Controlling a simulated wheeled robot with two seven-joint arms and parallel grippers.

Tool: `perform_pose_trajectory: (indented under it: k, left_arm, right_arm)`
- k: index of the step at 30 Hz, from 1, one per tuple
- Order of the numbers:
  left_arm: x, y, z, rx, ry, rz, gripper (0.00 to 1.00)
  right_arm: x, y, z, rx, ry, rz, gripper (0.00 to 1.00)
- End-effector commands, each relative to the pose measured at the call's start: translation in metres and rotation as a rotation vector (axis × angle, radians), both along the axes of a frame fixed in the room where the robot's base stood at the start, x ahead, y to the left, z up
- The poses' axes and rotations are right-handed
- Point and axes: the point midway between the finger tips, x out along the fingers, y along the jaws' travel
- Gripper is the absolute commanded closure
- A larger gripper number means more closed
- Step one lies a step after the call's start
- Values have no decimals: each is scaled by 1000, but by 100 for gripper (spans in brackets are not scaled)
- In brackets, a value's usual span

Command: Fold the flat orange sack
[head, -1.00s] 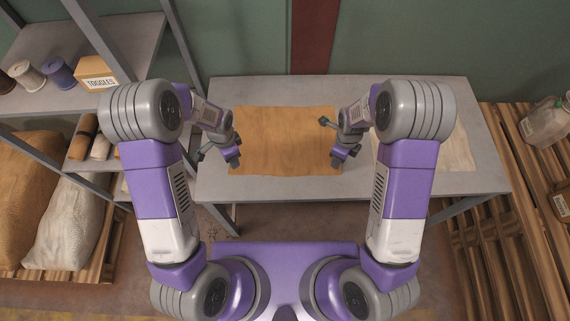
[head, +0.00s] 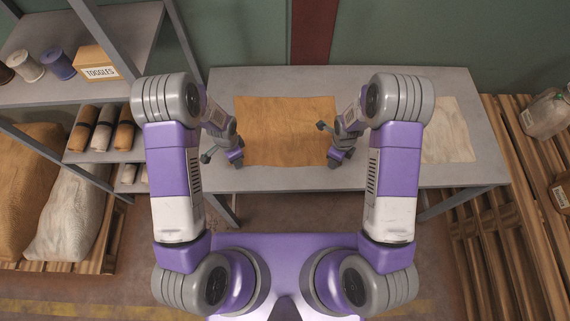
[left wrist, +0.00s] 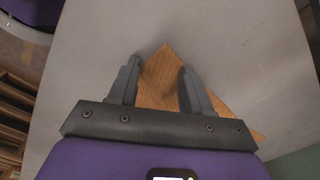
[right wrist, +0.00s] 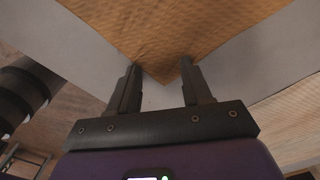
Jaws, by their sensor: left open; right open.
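The flat orange sack (head: 285,130) lies spread out on the grey table (head: 270,181). My left gripper (head: 236,162) is open at the sack's near left corner. In the left wrist view a corner of the sack (left wrist: 165,75) shows between the open fingers (left wrist: 160,72). My right gripper (head: 336,162) is open at the near right corner. In the right wrist view the sack's corner (right wrist: 170,45) points in between the open fingers (right wrist: 160,78). I cannot tell whether any finger touches the cloth.
A pale sack (head: 445,130) lies flat on the table's right part. A shelf (head: 70,68) at left holds spools, a TOGGLES box (head: 97,62) and rolled sacks (head: 102,128). Pallets (head: 500,210) stand at right. The table behind the orange sack is clear.

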Motion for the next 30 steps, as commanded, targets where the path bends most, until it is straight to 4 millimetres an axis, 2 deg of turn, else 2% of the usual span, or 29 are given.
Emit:
perform_pose_trajectory:
  k: [2,20,30]
  left_arm:
    - [0,0,-1,0,0,0,54]
    - [0,0,-1,0,1,0,100]
    - [0,0,-1,0,1,0,100]
  right_arm:
    - [0,0,-1,0,0,0,54]
    - [-1,0,-1,0,1,0,100]
    - [-1,-1,-1,-1,2,-1,100]
